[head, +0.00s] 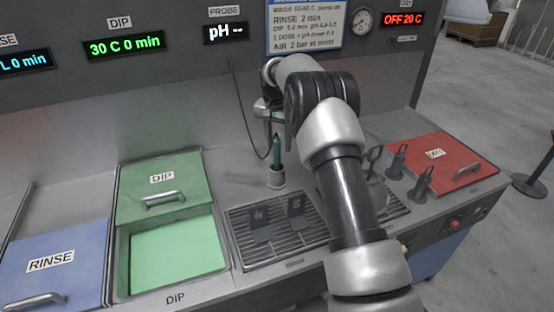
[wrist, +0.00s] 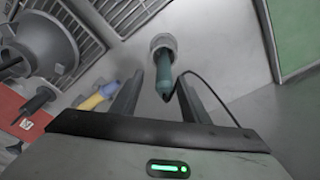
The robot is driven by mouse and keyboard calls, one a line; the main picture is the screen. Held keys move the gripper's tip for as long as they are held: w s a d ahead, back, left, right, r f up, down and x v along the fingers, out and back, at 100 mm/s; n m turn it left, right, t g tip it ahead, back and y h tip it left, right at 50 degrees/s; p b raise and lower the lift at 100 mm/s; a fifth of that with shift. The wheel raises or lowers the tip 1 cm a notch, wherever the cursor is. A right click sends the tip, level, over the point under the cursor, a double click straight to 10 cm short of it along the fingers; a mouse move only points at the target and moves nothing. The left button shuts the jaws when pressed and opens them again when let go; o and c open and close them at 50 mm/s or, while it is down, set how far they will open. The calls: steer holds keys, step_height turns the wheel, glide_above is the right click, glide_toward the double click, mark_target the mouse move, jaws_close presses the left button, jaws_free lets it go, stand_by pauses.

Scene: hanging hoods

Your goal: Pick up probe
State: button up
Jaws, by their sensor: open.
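The probe (head: 277,148) is a slim dark teal stick standing upright in a small grey cup holder (head: 276,179) on the counter. A dark cable (head: 243,115) runs near it up the back panel. My gripper (head: 268,112) is at the probe's upper end in the head view, partly hidden by my arm. In the wrist view, my gripper (wrist: 160,88) is open, with one finger on each side of the probe (wrist: 164,70). I see no clear contact. The holder (wrist: 163,43) shows beyond the fingertips.
A drain grate (head: 275,235) with dark hooked pieces lies in front of the holder. The open green DIP basin (head: 178,252) is to the left. Dark upright handles (head: 397,162) and a red lid (head: 433,160) stand right of my arm.

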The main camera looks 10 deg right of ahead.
mark_target(278, 152)
steer(key=shift+w+a+f+p, duration=0.1)
steer(key=shift+w+f+p, duration=0.1)
steer(key=shift+f, duration=1.15)
steer(key=shift+w+f+p, duration=0.2)
steer(key=shift+f, duration=1.15)
jaws_close()
step_height(278, 152, up, 11)
steer(key=shift+f, duration=0.1)
steer(key=shift+r+p, duration=0.65)
steer(key=shift+p, duration=0.15)
steer(key=shift+f, duration=0.1)
